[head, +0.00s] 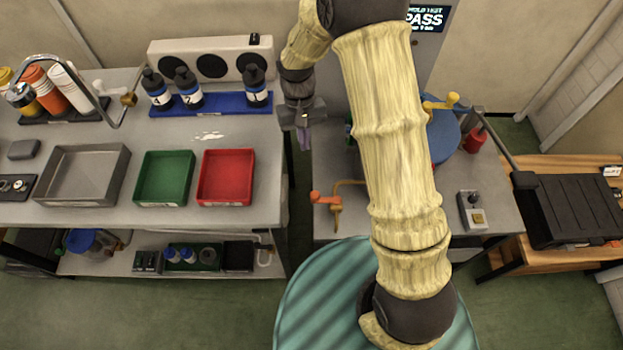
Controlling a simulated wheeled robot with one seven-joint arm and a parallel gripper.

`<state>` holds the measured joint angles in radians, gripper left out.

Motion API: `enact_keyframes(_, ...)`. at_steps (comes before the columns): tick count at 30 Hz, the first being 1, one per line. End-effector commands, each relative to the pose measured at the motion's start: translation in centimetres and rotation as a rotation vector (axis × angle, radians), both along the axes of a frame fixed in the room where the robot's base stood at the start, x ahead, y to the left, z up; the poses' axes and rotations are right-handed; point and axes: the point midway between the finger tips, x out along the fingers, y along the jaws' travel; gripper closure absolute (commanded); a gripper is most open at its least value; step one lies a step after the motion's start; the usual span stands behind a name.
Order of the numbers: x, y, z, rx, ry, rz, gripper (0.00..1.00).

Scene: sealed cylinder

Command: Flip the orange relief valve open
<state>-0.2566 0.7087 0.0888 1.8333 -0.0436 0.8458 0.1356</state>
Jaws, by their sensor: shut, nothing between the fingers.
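The orange relief valve (328,198) shows in the head view as an orange handle on a brass-coloured pipe, near the front left of the right-hand bench. My gripper (304,140) points down above the gap between the two benches, up and to the left of the valve and apart from it. Its fingers are shut and hold nothing. A blue round-topped vessel (441,135) stands on the right-hand bench, partly hidden behind my arm. A yellow handle (440,103) sits at its top.
Green (165,178), red (226,177) and grey (84,175) trays lie on the left bench. Dark bottles (188,88) stand on a blue rack behind them. A small switch box (474,210) is at the right bench's front. A screen (426,18) reads PASS.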

Motion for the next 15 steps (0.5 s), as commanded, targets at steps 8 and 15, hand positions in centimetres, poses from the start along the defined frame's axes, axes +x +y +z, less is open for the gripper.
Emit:
enact_keyframes(8,-0.7,-0.2,-2.6,-0.001,0.004,0.000,1.00)
enact_keyframes(15,-1.8,-0.5,-6.7,-0.002,0.006,0.001,1.00)
